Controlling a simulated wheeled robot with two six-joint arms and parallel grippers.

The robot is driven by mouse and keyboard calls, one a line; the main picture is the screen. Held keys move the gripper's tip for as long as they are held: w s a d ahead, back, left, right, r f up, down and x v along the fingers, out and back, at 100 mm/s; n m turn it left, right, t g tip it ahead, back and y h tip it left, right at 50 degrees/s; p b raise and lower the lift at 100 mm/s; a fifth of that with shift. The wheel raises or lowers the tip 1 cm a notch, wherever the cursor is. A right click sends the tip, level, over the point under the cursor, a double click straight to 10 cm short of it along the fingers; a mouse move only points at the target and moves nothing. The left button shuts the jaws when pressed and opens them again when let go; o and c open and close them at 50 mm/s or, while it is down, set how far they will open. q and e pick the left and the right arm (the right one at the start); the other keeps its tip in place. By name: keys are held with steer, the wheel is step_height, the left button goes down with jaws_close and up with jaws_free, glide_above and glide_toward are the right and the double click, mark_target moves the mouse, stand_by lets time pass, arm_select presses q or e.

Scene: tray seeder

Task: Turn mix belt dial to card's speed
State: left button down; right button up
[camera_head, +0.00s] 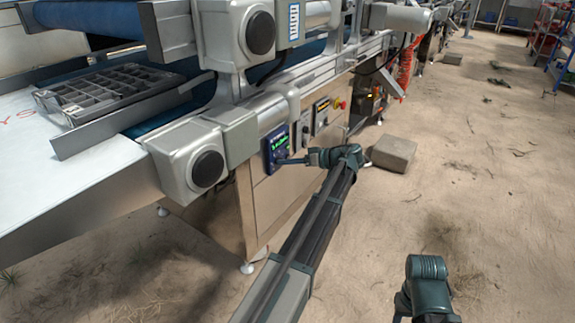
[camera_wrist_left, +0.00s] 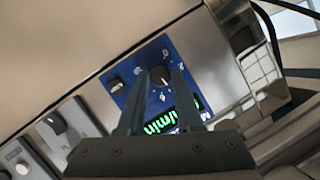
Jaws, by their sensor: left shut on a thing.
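A blue control panel (camera_head: 272,140) with a lit green display is on the front of the machine. It also shows in the left wrist view (camera_wrist_left: 140,98), tilted, with green text ending in what looks like "min" and the number hidden. A black dial with a white mark (camera_wrist_left: 160,76) sits on the panel between the fingertips of my left gripper (camera_wrist_left: 157,80), which is shut on it. A second black knob (camera_wrist_left: 116,86) is beside it, apart from the fingers. A white card with a blue edge (camera_head: 294,21) is on the machine above; its writing is too small to read.
Other grey control boxes (camera_head: 303,128) and a red button (camera_head: 342,104) are right of the panel. A grey motor housing (camera_head: 192,158) juts out at the left. A stone block (camera_head: 393,152) lies on the sandy floor. The floor to the right is mostly open.

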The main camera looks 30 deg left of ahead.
arm_select(q)
steer(key=shift+w+f+m+g+y+b, duration=0.15)
steer(key=shift+m+g+y+b, duration=0.2)
steer(key=shift+m+g+b, duration=0.45)
steer(key=shift+f+m+g+y+b, duration=0.15)
steer(key=shift+m+g+y+b, duration=0.25)
steer(key=shift+m+b, duration=0.8)
steer(key=shift+r+m, duration=0.1)
steer(key=shift+m, duration=0.4)
steer(key=c, duration=0.6)
jaws_free()
steer(key=shift+d, duration=0.1)
steer(key=p+v, duration=0.2)
steer(key=v, duration=1.1)
steer(key=shift+w+d, duration=0.15)
steer(key=shift+d, duration=0.15)
